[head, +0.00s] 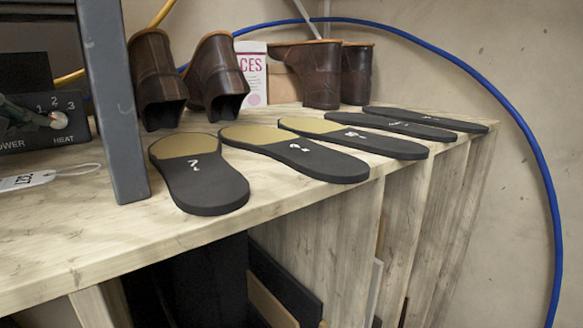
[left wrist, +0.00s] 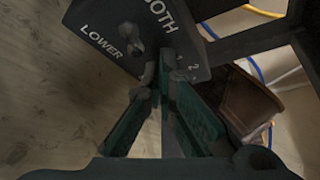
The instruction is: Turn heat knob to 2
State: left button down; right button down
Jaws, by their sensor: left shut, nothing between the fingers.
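The heat knob (head: 59,120) is a small pale round knob at the left edge of the head view, on a dark control panel (head: 82,128). The numbers 1, 2 and 3 stand above it and the word HEAT below. Its pointer setting is too small to read. My left gripper (head: 44,119) comes in from the left, its greenish fingers shut and empty, tips right beside the knob; I cannot tell if they touch. The left wrist view shows the fingers (left wrist: 156,84) against the panel (left wrist: 105,35), hiding the heat knob. My right gripper is not in view.
A grey metal post (head: 110,100) stands just right of the panel. A white tag (head: 27,181) lies on the wooden bench (head: 90,235) in front. Several soles and brown boots fill the bench to the right. Another knob (left wrist: 127,34) sits near LOWER and BOTH.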

pick_arm(q)
jog(key=shift+w+d, duration=0.1)
jog(key=shift+d, duration=0.1)
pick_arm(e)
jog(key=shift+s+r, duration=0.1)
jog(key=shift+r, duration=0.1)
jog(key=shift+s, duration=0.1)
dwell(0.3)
pick_arm(q)
jog(key=shift+r, duration=0.1)
jog(key=shift+w+d+r+p, duration=0.2)
jog(key=shift+r+p, duration=0.2)
jog(key=shift+p, duration=0.25)
jog(key=shift+w+d+r+p, duration=0.15)
jog(key=shift+r+p, duration=0.2)
jog(key=shift+p, duration=0.45)
jog(key=shift+w+d+p, duration=0.1)
jog(key=shift+w+p, duration=0.05)
jog(key=shift+p, duration=0.3)
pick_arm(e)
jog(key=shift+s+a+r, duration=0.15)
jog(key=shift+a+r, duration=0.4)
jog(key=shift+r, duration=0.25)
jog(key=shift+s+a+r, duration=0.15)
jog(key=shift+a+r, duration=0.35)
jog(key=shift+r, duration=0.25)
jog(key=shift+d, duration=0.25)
